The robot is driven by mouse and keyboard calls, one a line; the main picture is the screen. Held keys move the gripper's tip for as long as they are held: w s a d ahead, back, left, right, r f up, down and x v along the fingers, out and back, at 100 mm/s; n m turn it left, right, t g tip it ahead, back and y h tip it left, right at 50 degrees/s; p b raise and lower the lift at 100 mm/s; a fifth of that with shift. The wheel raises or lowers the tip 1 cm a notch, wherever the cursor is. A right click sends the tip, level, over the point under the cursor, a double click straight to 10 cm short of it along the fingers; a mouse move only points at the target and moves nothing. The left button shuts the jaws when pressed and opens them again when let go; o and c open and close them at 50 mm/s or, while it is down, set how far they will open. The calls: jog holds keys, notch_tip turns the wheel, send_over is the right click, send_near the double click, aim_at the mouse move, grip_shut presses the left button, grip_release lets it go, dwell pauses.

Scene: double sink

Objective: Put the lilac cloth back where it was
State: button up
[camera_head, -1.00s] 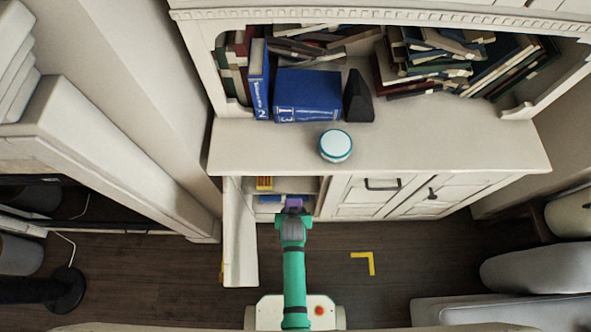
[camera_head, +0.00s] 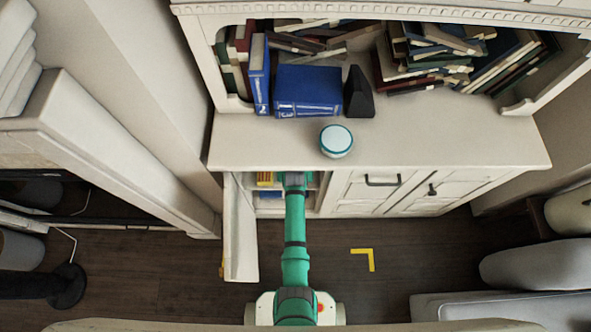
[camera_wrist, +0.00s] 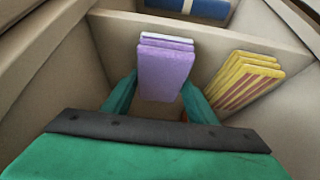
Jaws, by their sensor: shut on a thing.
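The lilac cloth (camera_wrist: 164,72) is a folded purple stack with a paler layer on top. In the wrist view it stands between the two fingers of my gripper (camera_wrist: 158,90), which is shut on it. The cloth is inside the open cabinet compartment, close to a pale inner panel or shelf (camera_wrist: 120,38). In the head view my arm reaches into the compartment, and the cabinet top and my arm hide the cloth and fingertips. I cannot tell whether the cloth touches a surface.
A yellow and red striped folded cloth (camera_wrist: 242,82) lies right of the lilac one. A blue rolled thing (camera_wrist: 200,8) is beyond the panel. The open cabinet door (camera_head: 240,235) stands left of my arm. A white and teal round container (camera_head: 336,141) sits on the cabinet top.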

jog(key=shift+w+f, duration=0.3)
jog(key=shift+w, duration=0.1)
jog(key=o, duration=0.9)
jog(key=shift+o, duration=0.2)
jog(key=shift+s+d, duration=0.15)
